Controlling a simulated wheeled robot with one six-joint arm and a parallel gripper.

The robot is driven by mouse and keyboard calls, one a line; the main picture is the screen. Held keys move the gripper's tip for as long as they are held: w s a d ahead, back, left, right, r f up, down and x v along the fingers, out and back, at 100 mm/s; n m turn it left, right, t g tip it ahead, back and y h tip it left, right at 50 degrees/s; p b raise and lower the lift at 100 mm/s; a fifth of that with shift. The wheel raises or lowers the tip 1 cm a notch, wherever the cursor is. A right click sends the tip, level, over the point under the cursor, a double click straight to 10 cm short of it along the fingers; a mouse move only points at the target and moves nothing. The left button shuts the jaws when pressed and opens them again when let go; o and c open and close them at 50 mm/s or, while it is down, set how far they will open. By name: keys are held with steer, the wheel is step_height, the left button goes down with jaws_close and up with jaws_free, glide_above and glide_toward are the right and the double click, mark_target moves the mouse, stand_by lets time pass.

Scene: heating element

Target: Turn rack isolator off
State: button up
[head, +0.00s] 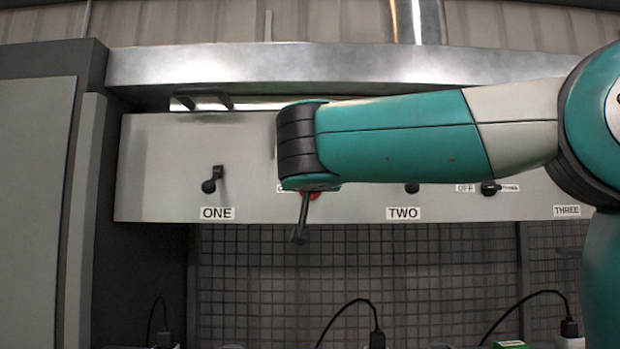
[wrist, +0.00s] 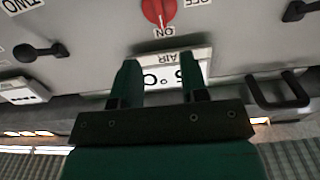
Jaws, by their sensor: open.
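A red rotary switch (wrist: 160,12) with ON and OFF labels shows at the top of the wrist view. A pale mark on it points towards ON. In the head view only a sliver of red (head: 312,196) shows below my arm's end; the rest is hidden. No label reading "rack isolator" is legible. My gripper (wrist: 158,78) is open and empty, its fingers apart in front of a display marked AIR (wrist: 172,68).
The grey panel (head: 160,150) carries black levers, one above label ONE (head: 217,213) and one above TWO (head: 404,213). A black knob (head: 490,188) sits beside an OFF label. A black handle (wrist: 278,92) protrudes on the right in the wrist view. Cables hang below.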

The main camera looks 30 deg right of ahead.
steer(key=p+x, duration=0.5)
steer(key=x, duration=0.6)
steer(key=shift+w+d, duration=0.25)
steer(key=shift+w, duration=0.05)
jaws_close()
